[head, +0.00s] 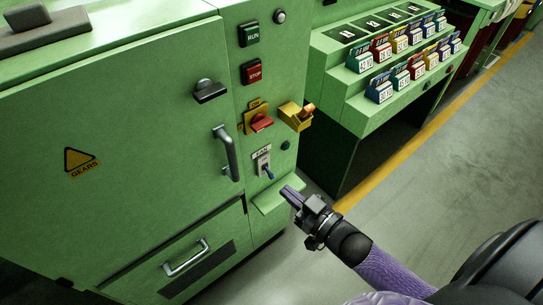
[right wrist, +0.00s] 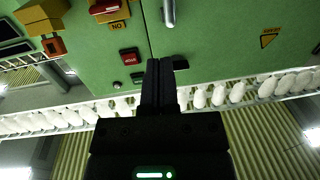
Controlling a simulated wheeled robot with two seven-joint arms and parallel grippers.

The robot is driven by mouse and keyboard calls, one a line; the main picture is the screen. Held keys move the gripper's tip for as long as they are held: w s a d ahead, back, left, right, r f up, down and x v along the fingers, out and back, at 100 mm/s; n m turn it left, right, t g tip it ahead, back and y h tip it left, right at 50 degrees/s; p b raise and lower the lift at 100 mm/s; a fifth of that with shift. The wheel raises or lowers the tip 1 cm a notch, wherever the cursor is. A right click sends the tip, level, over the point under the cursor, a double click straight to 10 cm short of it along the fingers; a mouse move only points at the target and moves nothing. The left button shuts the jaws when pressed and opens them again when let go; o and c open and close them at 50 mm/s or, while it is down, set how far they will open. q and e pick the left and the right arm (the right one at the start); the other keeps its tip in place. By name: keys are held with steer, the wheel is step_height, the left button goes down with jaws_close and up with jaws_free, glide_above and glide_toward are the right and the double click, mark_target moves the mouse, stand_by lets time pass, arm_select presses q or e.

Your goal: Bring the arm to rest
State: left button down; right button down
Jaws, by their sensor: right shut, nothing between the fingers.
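My right gripper (head: 292,195) is shut and empty in the head view. My right arm comes in from the lower right. My left gripper is not in view.
The green machine (head: 120,120) has a door handle (head: 226,153), RUN button (head: 249,34), STOP button (head: 253,73), red rotary switch (head: 261,122) and yellow box (head: 296,116). Grey floor (head: 440,150) is clear at right.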

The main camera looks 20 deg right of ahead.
steer(key=s+d+f+m+g+h+b, duration=0.1)
steer(key=s+f+g+h+b, duration=0.4)
steer(key=f, duration=0.8)
steer(key=s+d+f+m+g, duration=0.1)
steer(key=s+f+g, duration=0.2)
steer(key=s+f, duration=0.7)
steer(key=s+a+f+g+h+b, duration=0.1)
steer(key=s+a+f+g+b, duration=0.2)
steer(key=s+f+g, duration=0.5)
steer(key=s+f, duration=0.6)
steer(key=s, duration=0.2)
steer(key=shift+f+n, duration=0.15)
steer(key=shift+n, duration=0.25)
